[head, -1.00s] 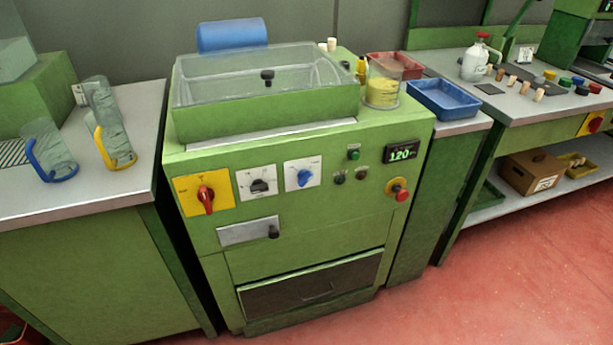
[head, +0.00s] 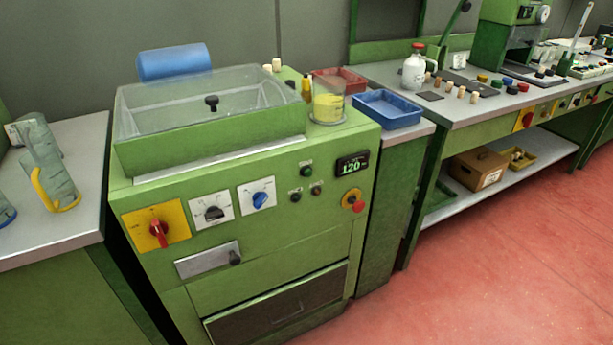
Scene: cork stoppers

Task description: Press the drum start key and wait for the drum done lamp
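The green drum machine (head: 280,240) stands in the middle of the head view with its clear lid (head: 205,100) down. On its front is a green round button (head: 306,171) under a small label too small to read. Below it are a black button (head: 295,197) and a small dark reddish one (head: 316,189). I cannot tell which is the start key or the done lamp, and none is clearly lit. The display (head: 352,165) reads 120 in green. Neither of my grippers is in view.
A beaker of yellow material (head: 328,105) stands on top. Jugs stand left; a blue tray (head: 388,109) is right. The red floor is clear.

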